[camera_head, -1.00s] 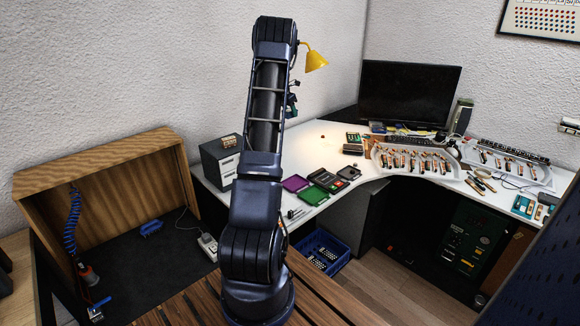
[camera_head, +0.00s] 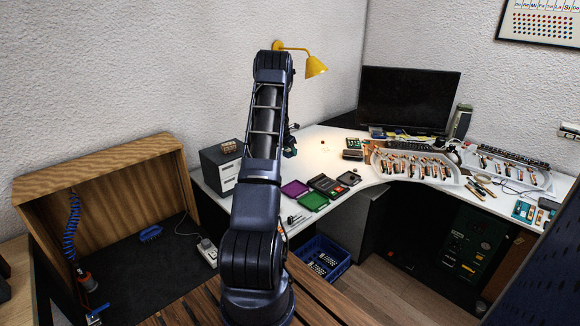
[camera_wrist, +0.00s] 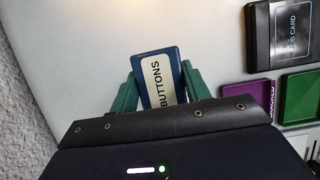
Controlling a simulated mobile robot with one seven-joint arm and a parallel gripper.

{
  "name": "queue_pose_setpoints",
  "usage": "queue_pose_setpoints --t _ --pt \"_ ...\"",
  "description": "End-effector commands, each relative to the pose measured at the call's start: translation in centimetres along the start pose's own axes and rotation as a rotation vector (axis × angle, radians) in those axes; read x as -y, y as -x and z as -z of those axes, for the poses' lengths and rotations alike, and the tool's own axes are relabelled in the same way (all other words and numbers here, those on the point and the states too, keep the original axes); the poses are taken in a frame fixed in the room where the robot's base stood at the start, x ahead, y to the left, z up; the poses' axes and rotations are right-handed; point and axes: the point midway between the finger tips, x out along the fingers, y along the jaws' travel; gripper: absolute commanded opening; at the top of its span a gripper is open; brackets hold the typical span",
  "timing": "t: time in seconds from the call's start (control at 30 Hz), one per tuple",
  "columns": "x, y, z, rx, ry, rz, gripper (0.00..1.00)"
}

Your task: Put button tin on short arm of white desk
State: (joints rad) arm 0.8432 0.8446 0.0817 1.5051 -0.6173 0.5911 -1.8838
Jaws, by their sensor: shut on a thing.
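The button tin (camera_wrist: 158,82) is a blue box with a cream label reading BUTTONS, in the middle of the wrist view. My gripper (camera_wrist: 159,72) has its green fingers shut on the tin's two sides. In the head view my gripper (camera_head: 290,146) is partly hidden behind my arm, over the white desk, and the tin cannot be made out there. The white desk (camera_head: 312,160) bends around the corner of the room; its bare top (camera_wrist: 80,45) lies below the tin in the wrist view. I cannot tell whether the tin touches it.
Right of my gripper lie a purple tray (camera_head: 295,188), a green tray (camera_head: 313,201) and a black card box (camera_wrist: 284,35). A grey drawer unit (camera_head: 219,168) stands to the left. A yellow lamp (camera_head: 315,67) hangs on the wall. The desk between lamp and trays is clear.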

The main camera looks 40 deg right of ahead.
Motion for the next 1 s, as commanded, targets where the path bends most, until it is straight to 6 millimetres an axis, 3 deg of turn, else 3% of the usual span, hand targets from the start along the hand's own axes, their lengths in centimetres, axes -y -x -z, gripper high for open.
queue_pose_setpoints --t 0.2,0.47,0.7,1.0 --pt "0.0 -3.5 1.5 0.0 0.002 0.002 0.22" --pt "0.1 -5.0 2.0 0.0 0.0 0.001 0.22" --pt "0.0 -7.8 3.3 -0.001 0.002 0.001 0.22" --pt "0.0 -8.4 3.4 0.001 0.0 0.0 0.22"
